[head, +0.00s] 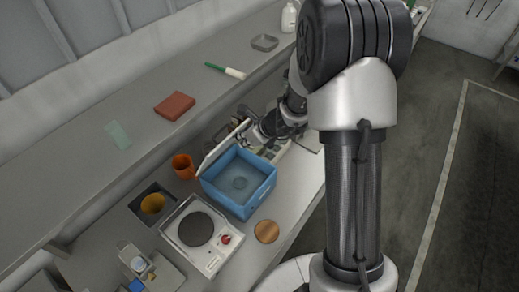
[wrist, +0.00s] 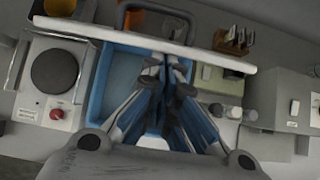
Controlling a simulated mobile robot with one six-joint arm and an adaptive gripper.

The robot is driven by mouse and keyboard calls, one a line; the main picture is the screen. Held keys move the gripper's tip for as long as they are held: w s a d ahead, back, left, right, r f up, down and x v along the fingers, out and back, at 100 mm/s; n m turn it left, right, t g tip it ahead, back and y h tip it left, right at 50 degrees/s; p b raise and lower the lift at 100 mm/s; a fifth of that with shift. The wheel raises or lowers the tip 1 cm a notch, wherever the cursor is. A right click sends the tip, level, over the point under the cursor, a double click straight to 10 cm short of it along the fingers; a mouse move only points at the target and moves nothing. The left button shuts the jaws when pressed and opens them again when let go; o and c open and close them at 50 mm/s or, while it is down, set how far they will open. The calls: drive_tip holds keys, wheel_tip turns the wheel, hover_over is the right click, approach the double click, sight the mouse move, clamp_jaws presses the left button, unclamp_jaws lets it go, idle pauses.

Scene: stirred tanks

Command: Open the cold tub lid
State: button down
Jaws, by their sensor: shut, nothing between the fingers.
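The cold tub (head: 238,205) is a blue, square open-topped box on the bench, with a pale blue inside. Its white lid (head: 217,148) stands tilted up along the tub's back edge. In the wrist view the lid (wrist: 215,58) shows nearly edge-on as a long white strip with a dark handle (wrist: 158,8) beyond it. My gripper (head: 253,136) is close to the raised lid, at the tub's back right corner. In the wrist view my gripper (wrist: 167,70) is shut and empty, its fingertips over the tub near the lid's edge. Whether it touches the lid I cannot tell.
A white hotplate (head: 193,234) stands left of the tub, with a wooden disc (head: 266,231) in front. An orange mug (head: 184,166) is behind. Small bottles (wrist: 225,112) and a grey device (wrist: 283,105) stand right of the tub in the wrist view. A shelf runs behind.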

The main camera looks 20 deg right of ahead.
drive_tip(key=shift+g+h, duration=0.3)
drive_tip(key=shift+g, duration=0.1)
drive_tip(key=w+a+r+p, duration=0.1)
drive_tip(key=p, duration=0.1)
drive_tip(key=w+a+r+p, duration=0.1)
drive_tip(key=w+p, duration=0.1)
drive_tip(key=shift+a+r, duration=0.1)
drive_tip(key=shift+r, duration=0.1)
drive_tip(key=shift+w+a+r+p, duration=0.2)
drive_tip(key=shift+w+a+p, duration=0.3)
drive_tip(key=shift+w, duration=0.15)
drive_tip(key=shift+w+a+r+p, duration=0.2)
drive_tip(key=shift+w+a+p, duration=0.25)
drive_tip(key=shift+w, duration=0.15)
drive_tip(key=shift+d, duration=0.1)
